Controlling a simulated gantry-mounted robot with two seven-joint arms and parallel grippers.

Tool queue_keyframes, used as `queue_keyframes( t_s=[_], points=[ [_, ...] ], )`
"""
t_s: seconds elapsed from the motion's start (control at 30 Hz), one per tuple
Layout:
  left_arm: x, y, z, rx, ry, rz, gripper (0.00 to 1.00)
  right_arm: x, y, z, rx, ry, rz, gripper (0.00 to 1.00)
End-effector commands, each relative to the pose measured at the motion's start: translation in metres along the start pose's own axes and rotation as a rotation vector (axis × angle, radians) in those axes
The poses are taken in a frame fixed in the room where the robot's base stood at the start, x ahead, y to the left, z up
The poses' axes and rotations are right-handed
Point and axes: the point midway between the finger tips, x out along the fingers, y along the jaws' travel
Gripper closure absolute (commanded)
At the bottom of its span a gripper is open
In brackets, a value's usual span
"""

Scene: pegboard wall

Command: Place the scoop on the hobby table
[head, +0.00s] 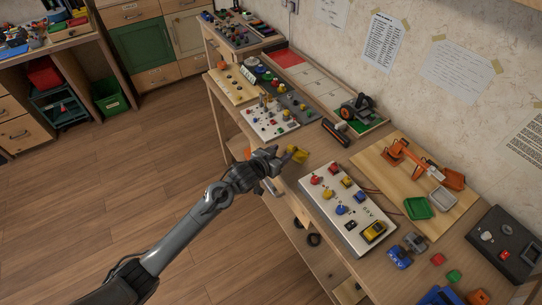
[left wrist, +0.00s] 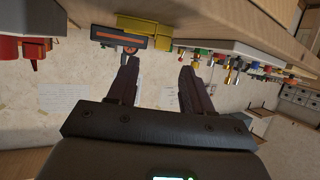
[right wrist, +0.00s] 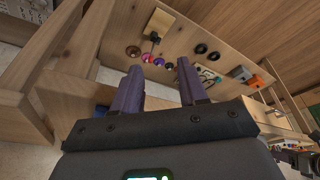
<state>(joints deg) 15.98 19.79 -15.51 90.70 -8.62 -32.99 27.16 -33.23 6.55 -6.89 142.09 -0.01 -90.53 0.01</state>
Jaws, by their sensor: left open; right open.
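A small yellow piece (head: 298,155) lies at the front edge of the hobby table (head: 305,281), and it may be the scoop; its shape is too small to be sure. It also shows in the left wrist view (left wrist: 146,26), beyond the fingers. My left gripper (head: 283,156) is open just to its left at the table edge, with no clear grip on anything. Its fingers show apart and empty in the left wrist view (left wrist: 158,68). My right gripper (right wrist: 159,68) is open and empty, facing the shelf area below a tabletop; it is not in the head view.
A white button panel (head: 335,215) and a wooden board with an orange arm model (head: 405,153) stand on the table. A black and orange bar (head: 335,132) lies behind the yellow piece. Small round parts (right wrist: 147,58) sit on the lower shelf. The floor at left is clear.

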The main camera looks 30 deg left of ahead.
Motion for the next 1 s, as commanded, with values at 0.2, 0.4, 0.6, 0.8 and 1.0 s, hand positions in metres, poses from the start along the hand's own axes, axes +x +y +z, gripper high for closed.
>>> queue_keyframes(
  t_s=[0.2,0.4,0.6,0.8,1.0],
  points=[
    [-0.037,0.0,-0.001,0.0,-0.001,0.0,0.5,-0.013,0.001,-0.004,-0.001,0.0,0.001,0.57],
    [-0.054,-0.001,-0.001,0.0,0.0,0.0,0.5,-0.016,0.002,-0.005,-0.006,-0.001,0.005,0.57],
    [-0.074,0.011,0.024,0.005,-0.065,-0.013,0.5,-0.016,0.003,-0.005,-0.009,-0.001,0.008,0.57],
    [-0.146,0.041,0.097,0.026,-0.315,-0.052,0.5,-0.017,0.003,-0.005,-0.008,0.0,0.007,0.57],
    [-0.25,0.062,0.157,0.041,-0.621,-0.057,0.5,-0.017,0.002,-0.005,-0.006,-0.001,0.006,0.57]
  ],
)
